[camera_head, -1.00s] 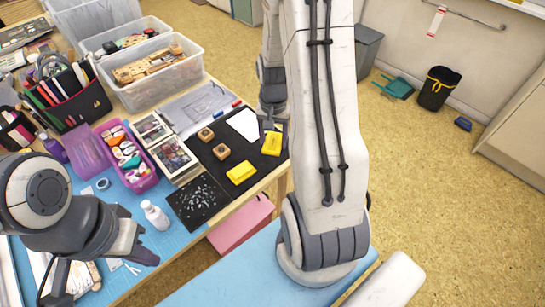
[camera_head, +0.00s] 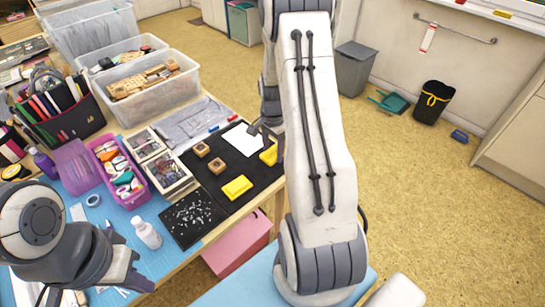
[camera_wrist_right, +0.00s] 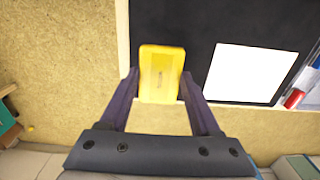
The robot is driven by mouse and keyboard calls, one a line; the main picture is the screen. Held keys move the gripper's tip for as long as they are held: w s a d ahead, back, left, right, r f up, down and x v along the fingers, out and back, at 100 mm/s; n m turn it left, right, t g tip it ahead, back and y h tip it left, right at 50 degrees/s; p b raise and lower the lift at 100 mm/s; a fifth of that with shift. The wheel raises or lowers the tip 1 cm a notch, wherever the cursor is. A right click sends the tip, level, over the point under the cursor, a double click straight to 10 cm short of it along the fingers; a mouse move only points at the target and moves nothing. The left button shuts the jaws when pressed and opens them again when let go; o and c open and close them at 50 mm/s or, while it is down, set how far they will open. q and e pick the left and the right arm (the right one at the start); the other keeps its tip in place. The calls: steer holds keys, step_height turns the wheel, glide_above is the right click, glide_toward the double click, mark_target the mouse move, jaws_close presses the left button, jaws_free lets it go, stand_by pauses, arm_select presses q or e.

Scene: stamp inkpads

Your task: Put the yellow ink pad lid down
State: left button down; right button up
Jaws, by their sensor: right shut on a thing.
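A yellow ink pad piece (camera_head: 269,155), which I take to be the lid, is at the right edge of the black mat (camera_head: 215,178), partly hidden by my right arm. My right gripper (camera_wrist_right: 160,85) is shut on it; in the right wrist view the yellow piece (camera_wrist_right: 161,72) sits between the fingertips. I cannot tell whether it touches the mat. A second yellow ink pad piece (camera_head: 237,187) lies on the mat nearer the front edge. My left gripper (camera_head: 133,262) is open and empty at the lower left, near the white bottle.
Two wooden stamps (camera_head: 209,158) and a white card (camera_head: 241,139) lie on the mat. A white bottle (camera_head: 147,235), a black speckled sheet (camera_head: 193,217) and a pink box (camera_head: 127,170) are to the left. The table edge is close to the lid.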

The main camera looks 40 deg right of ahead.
mark_target(272, 153)
steer(key=shift+w+f, duration=0.15)
steer(key=shift+f, duration=0.1)
step_height(272, 153, down, 4)
steer(key=shift+r, duration=0.15)
steer(key=shift+f, duration=0.2)
steer(key=o, duration=1.3)
steer(key=shift+r, duration=0.1)
